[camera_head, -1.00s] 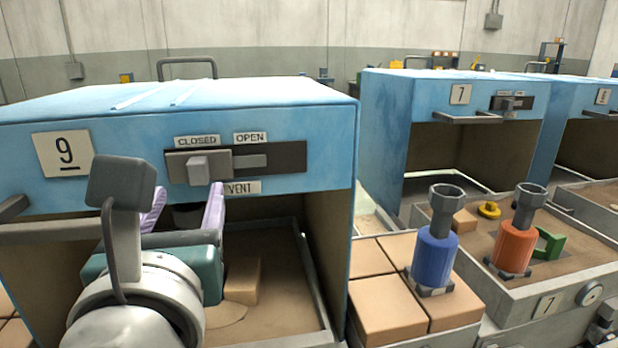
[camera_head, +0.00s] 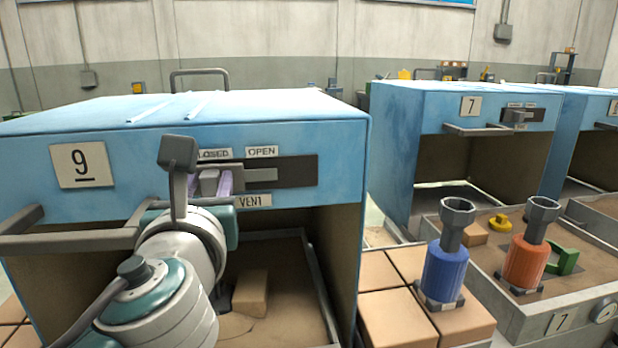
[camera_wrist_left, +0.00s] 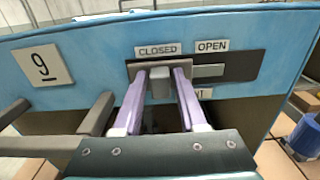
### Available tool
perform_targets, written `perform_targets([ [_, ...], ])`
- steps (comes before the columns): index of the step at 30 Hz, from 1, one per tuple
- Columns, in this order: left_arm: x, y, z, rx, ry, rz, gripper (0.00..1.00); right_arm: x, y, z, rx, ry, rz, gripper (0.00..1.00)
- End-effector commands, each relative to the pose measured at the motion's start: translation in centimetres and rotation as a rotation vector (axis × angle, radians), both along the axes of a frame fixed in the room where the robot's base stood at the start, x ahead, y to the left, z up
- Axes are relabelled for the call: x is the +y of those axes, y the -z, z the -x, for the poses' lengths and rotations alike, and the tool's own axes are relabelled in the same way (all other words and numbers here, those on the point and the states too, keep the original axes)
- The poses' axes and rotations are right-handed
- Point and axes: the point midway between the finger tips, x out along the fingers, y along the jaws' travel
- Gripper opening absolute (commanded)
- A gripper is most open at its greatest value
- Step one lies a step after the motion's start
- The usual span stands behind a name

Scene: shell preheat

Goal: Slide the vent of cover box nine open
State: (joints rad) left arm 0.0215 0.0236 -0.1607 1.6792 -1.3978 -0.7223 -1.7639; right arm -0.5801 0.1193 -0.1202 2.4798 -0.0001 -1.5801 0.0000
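Cover box nine (camera_head: 255,120) is a blue box with a number 9 plate, open at the front. Its vent slider has a grey knob (camera_wrist_left: 160,84) at the left, CLOSED end of a dark slot (camera_head: 298,171). The OPEN label (camera_head: 262,151) is to the right. My left gripper (camera_wrist_left: 160,92) has its purple fingers on either side of the knob, with narrow gaps seeming to remain. In the head view my left gripper (camera_head: 209,181) is partly hidden by my wrist. My right gripper is not in view.
A grey handle bar (camera_head: 75,241) juts out at the left of box nine. Inside stands a tan block (camera_head: 251,293). To the right are tan blocks (camera_head: 397,318), a blue-bodied tool (camera_head: 444,270), an orange-bodied tool (camera_head: 525,263) and blue box seven (camera_head: 400,150).

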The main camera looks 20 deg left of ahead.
Motion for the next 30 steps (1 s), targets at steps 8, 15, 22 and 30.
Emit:
perform_targets([
  [8, -0.02, 0.0, 0.02, 0.0, 0.0, 0.0, 0.08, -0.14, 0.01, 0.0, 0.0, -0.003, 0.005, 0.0],
  [15, -0.03, 0.0, 0.02, 0.0, 0.0, 0.0, 0.0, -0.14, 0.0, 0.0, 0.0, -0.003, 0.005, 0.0],
  [22, -0.03, -0.01, 0.02, 0.0, 0.0, 0.0, 0.0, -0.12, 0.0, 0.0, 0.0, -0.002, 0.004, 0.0],
  [30, -0.03, -0.02, 0.02, 0.0, 0.0, 0.0, 0.0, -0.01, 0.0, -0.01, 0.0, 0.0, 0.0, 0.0],
])
